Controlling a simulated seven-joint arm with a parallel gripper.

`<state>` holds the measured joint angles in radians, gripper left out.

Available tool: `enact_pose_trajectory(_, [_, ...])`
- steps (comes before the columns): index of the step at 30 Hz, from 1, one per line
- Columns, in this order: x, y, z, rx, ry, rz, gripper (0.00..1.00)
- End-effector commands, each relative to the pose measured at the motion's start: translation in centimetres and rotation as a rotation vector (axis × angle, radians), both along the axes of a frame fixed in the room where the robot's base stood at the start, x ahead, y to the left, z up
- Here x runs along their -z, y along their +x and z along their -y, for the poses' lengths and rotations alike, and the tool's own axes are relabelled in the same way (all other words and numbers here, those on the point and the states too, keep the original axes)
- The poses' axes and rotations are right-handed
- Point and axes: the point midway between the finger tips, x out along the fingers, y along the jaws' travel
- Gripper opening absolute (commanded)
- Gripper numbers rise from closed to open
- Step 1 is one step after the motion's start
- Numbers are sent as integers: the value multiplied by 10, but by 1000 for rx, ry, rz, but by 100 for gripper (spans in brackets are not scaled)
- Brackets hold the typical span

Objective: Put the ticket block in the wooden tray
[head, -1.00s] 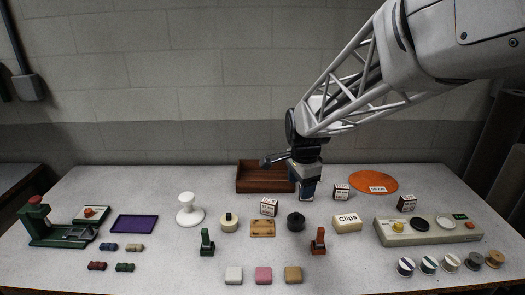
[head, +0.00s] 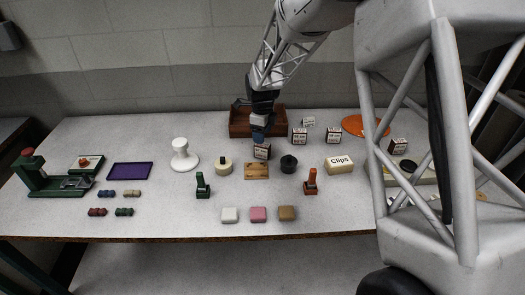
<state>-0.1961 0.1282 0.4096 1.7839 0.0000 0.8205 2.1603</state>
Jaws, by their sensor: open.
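Several small white blocks with dark print stand on the table, and I cannot read which is the ticket block. One block (head: 262,153) is right below my gripper (head: 258,139). Others are to its right: one block (head: 299,136), another block (head: 333,136), a farther one (head: 308,121) and one at the right (head: 398,146). The wooden tray (head: 238,130) is at the back, partly hidden behind my gripper. My gripper is open and points down in front of the tray. Whether its fingers touch the near block is too small to tell.
A wooden plate (head: 256,172), a cream round pot (head: 223,167) and a black knob (head: 288,164) are close to the near block. A Clips box (head: 339,165) and an orange disc (head: 355,124) are to the right. My arm hides the table's right side.

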Motion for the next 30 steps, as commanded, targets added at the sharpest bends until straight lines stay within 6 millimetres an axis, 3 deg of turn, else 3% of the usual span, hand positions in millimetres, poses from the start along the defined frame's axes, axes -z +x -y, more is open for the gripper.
enact_pose_trajectory(9, [0,0,0,1,0,0,64])
enact_pose_trajectory(21, [25,0,0,0,1,1,64])
enact_pose_trajectory(30, [26,0,0,0,0,1,64])
